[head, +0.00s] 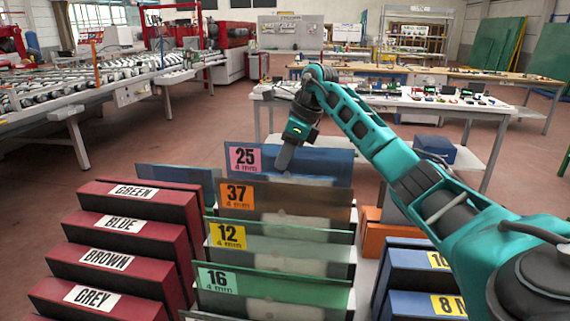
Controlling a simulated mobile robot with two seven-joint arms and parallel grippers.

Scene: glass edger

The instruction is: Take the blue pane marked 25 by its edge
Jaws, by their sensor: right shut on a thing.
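The blue pane marked 25 (325,165) stands upright at the back of a row of panes, with a pink label reading 25, 4 mm at its left end. My right gripper (284,163) comes down from above and is shut on the pane's top edge, a little right of the label. The lower part of the pane is hidden behind the pane marked 37. I cannot tell whether the pane is lifted. My left gripper is out of the picture.
In front stand a brown pane marked 37 (300,202) and green-tinted panes marked 12 (290,245) and 16 (290,286). Red blocks (130,235) labelled by colour stand left; blue blocks (405,277) stand right. A white table (400,104) is behind.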

